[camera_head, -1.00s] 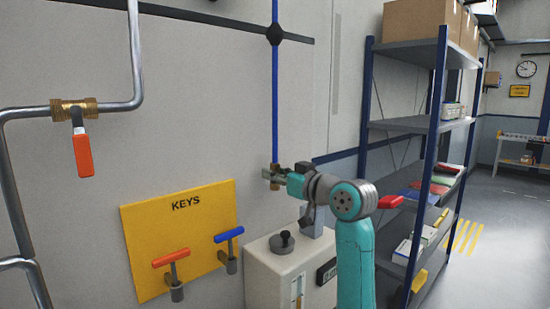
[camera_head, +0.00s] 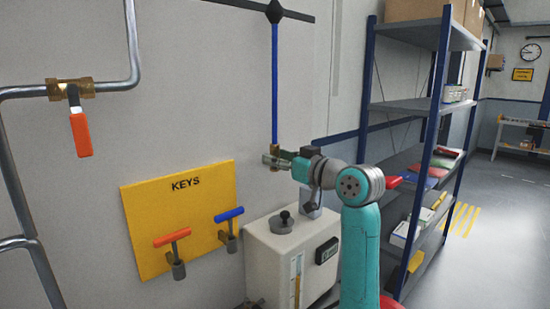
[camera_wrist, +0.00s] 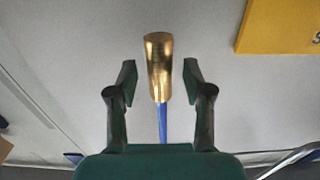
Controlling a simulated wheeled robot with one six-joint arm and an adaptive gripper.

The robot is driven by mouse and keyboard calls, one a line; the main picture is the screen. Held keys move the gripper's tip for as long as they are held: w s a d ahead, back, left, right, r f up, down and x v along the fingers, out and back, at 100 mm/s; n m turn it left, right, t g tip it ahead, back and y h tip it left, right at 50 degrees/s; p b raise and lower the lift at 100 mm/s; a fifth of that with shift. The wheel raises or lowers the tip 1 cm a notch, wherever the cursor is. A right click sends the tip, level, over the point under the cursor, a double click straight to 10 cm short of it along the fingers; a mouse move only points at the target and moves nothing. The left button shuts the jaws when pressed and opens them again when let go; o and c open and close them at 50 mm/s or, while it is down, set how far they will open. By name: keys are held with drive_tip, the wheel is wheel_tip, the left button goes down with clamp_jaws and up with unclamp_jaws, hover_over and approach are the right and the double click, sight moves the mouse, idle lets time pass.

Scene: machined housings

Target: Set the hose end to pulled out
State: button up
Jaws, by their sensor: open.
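The hose end is a brass fitting (camera_wrist: 158,65) at the end of a straight blue hose (camera_head: 275,85), which runs down the wall from a dark bracket. In the wrist view the brass fitting stands between the two fingers of my gripper (camera_wrist: 160,78), with a gap on each side. The blue hose (camera_wrist: 162,122) shows below it there. In the head view my gripper (camera_head: 272,160) is at the lower end of the hose and partly hides the fitting. The fingers are open and hold nothing.
A white box (camera_head: 275,262) with a black knob, gauge and display stands below my gripper. A yellow KEYS board (camera_head: 150,215) with red and blue T-handles is to the left. A pipe valve with a red lever (camera_head: 81,135) is farther left. Shelving (camera_head: 436,120) stands close on the right.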

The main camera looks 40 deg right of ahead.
drive_tip(key=s, duration=1)
drive_tip(key=shift+s+d, duration=0.15)
drive_tip(key=shift+d, duration=0.05)
